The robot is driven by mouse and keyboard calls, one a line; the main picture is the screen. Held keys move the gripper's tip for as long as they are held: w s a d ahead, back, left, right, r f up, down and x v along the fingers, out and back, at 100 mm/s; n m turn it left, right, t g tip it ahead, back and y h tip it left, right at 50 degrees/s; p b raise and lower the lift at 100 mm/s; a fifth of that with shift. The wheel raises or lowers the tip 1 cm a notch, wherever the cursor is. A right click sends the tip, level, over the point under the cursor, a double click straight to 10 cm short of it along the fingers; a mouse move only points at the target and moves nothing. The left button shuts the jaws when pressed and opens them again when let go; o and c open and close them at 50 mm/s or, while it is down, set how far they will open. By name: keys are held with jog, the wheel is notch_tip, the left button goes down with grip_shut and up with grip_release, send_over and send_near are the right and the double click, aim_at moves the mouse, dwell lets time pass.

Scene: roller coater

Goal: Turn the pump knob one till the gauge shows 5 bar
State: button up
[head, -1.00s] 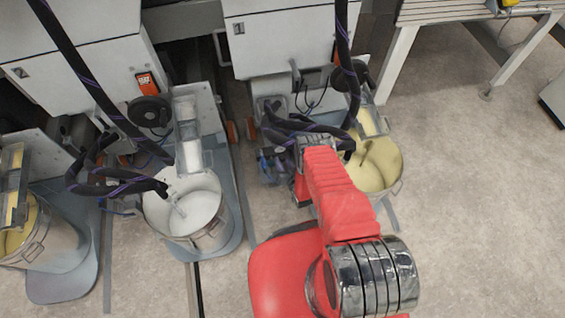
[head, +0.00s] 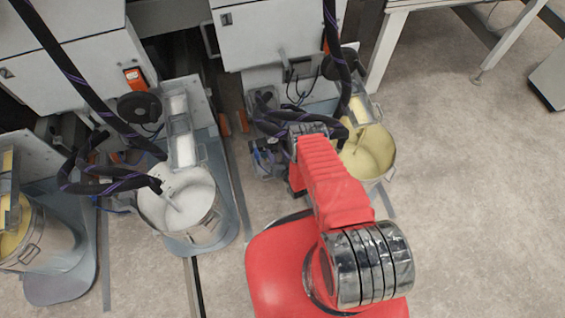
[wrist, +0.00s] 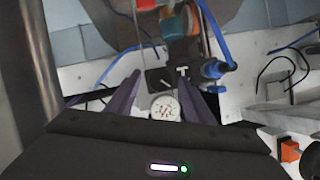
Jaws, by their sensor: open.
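In the wrist view, a small round gauge (wrist: 165,107) with a white dial and red marks sits low between my fingers. Its reading is too small to make out. Just above it is a dark block with a small pale T-shaped piece (wrist: 183,72); I cannot tell if this is the pump knob. A blue fitting (wrist: 213,68) with a blue hose is to the right. My gripper (wrist: 160,78) is open, its two dark fingers on either side of the gauge area. I cannot tell whether they touch anything. In the head view, my red arm hides the gripper.
A bucket of yellow liquid (head: 386,171) stands right of my arm's end. A bucket of white liquid (head: 208,235) stands to the left. Black hoses (head: 340,70) hang close by. Grey cabinets (head: 265,40) stand behind. The floor at right is clear.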

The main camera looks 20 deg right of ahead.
jog(key=v, duration=1.3)
jog(key=shift+s, duration=0.2)
